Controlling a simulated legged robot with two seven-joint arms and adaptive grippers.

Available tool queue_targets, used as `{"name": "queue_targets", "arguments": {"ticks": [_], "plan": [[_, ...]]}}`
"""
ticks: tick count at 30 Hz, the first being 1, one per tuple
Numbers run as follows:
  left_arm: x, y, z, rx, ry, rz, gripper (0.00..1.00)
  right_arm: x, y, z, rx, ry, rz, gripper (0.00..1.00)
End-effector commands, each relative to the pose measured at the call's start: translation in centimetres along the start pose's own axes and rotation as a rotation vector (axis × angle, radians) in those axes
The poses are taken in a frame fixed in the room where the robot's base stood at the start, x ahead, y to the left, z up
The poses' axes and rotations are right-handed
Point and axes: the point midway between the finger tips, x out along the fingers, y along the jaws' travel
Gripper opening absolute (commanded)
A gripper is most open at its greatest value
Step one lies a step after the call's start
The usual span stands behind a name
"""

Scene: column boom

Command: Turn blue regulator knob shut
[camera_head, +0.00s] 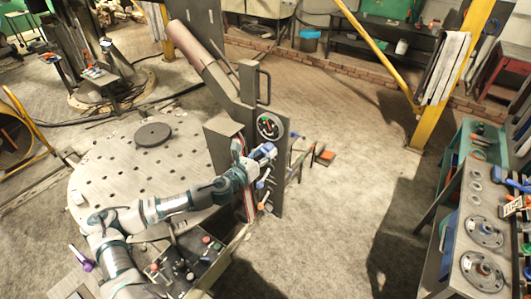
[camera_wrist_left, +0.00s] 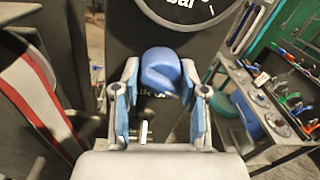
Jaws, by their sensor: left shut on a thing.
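The blue regulator knob (camera_wrist_left: 162,70) sits on a dark panel just below a round gauge (camera_wrist_left: 190,8) in the left wrist view. My left gripper (camera_wrist_left: 161,84) has a finger on each side of the knob and is shut on it. In the head view, my left gripper (camera_head: 258,154) is at the panel of the column boom, under the gauge (camera_head: 269,126). The blue knob there is partly hidden by the gripper. My right gripper is not in view.
A round perforated table (camera_head: 105,180) with a dark disc (camera_head: 152,135) stands left of the column. A control box (camera_head: 190,262) is below my arm. Open floor (camera_head: 340,180) lies between.

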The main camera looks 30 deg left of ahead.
Motion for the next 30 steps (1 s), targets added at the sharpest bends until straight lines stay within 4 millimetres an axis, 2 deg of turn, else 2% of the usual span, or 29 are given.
{"name": "queue_targets", "arguments": {"ticks": [16,30], "plan": [[0.1,0.1,0.2,-0.099,-0.011,0.002,0.08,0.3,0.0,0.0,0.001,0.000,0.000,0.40],[0.1,0.2,0.2,-0.508,-0.035,-0.003,0.08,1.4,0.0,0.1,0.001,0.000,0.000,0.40]]}}
